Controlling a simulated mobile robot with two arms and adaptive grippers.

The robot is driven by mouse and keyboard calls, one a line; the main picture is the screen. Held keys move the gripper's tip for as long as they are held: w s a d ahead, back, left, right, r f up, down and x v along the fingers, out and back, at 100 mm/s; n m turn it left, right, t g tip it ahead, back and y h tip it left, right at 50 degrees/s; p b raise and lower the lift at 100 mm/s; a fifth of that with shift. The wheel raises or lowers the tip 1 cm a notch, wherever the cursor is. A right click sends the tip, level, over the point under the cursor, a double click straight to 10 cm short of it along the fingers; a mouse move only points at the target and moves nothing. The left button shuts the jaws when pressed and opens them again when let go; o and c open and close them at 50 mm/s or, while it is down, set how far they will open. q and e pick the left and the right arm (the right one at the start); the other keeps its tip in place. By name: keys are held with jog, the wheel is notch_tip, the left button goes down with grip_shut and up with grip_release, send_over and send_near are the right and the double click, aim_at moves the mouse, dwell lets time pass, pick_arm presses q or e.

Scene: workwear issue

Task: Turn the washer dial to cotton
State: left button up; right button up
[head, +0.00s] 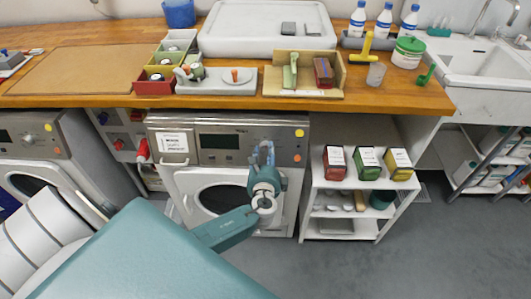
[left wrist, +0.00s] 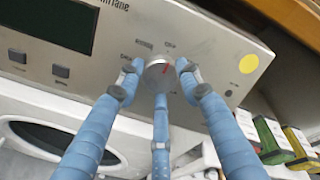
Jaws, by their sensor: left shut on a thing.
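The washer (head: 225,150) stands under the wooden counter, with a grey control panel, a dark display and a round door. In the left wrist view its dial (left wrist: 159,72) is a grey knob with a red pointer mark tilted towards the upper right. Small labels surround the dial; most are too small to read or hidden. My left gripper (left wrist: 158,80) has its blue fingers closed around the dial. In the head view my left gripper (head: 263,155) reaches up to the right part of the panel and hides the dial. My right gripper is in neither view.
A white shelf (head: 320,184) with red, green and yellow boxes stands right of the washer. A second washer (head: 35,145) is at the left. The wooden counter (head: 220,102) above overhangs the panel and carries trays and bottles. Grey floor (head: 430,250) is clear at the right.

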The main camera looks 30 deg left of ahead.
pick_arm(q)
jog(key=m+p, duration=0.1)
jog(key=m, duration=0.1)
jog(key=m+p, duration=0.1)
jog(key=shift+a+r+m, duration=0.2)
jog(key=shift+r+m, duration=0.1)
jog(key=shift+m, duration=0.1)
jog(key=m+p, duration=0.2)
jog(key=m, duration=0.2)
jog(key=shift+h, duration=0.3)
jog(key=shift+w+m, duration=0.1)
jog(key=shift+m, duration=0.2)
